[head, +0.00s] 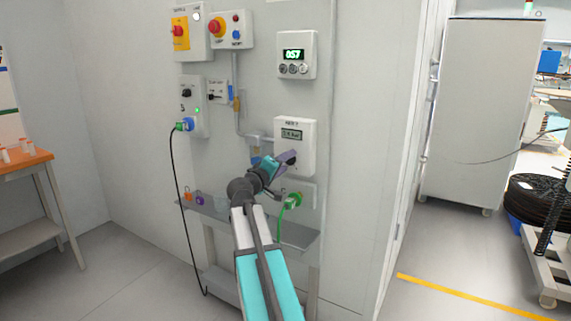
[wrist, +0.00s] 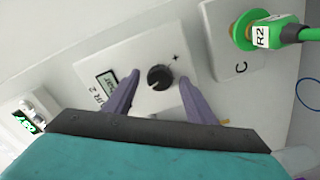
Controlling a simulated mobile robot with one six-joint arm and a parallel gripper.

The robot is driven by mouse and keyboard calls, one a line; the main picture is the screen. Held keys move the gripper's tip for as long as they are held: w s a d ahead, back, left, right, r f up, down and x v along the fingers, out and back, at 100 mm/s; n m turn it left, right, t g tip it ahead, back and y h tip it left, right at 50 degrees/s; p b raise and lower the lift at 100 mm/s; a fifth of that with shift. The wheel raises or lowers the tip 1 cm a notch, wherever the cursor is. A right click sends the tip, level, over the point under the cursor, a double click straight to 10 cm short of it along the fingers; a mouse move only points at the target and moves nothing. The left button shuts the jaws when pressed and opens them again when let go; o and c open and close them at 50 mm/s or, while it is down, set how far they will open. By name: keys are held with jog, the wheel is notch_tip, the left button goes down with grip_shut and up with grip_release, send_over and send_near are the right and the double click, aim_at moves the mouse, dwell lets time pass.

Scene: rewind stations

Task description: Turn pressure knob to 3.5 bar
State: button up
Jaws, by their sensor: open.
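The black round pressure knob (wrist: 160,77) sits on a white unit (wrist: 135,60) in the wrist view. A small mark is printed beside the knob. The unit has a small display (wrist: 107,85) and a label that looks like "AIR 2". In the head view the same unit (head: 307,128) hangs on the wall board, and its display (head: 292,134) is too small to read. My gripper (wrist: 159,76) is open, with one purple finger on either side of the knob; I cannot tell whether they touch it. In the head view my gripper (head: 285,158) hides the knob.
A panel marked C (wrist: 233,65) with a green R2 plug (wrist: 272,32) is close beside the unit. The green plug (head: 291,200) also shows in the head view, above a grey shelf (head: 302,238). A box with a green display (head: 296,52) hangs above the unit.

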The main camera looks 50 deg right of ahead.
jog(key=p+v, duration=0.1)
jog(key=v, duration=1.2)
jog(key=shift+a, duration=0.25)
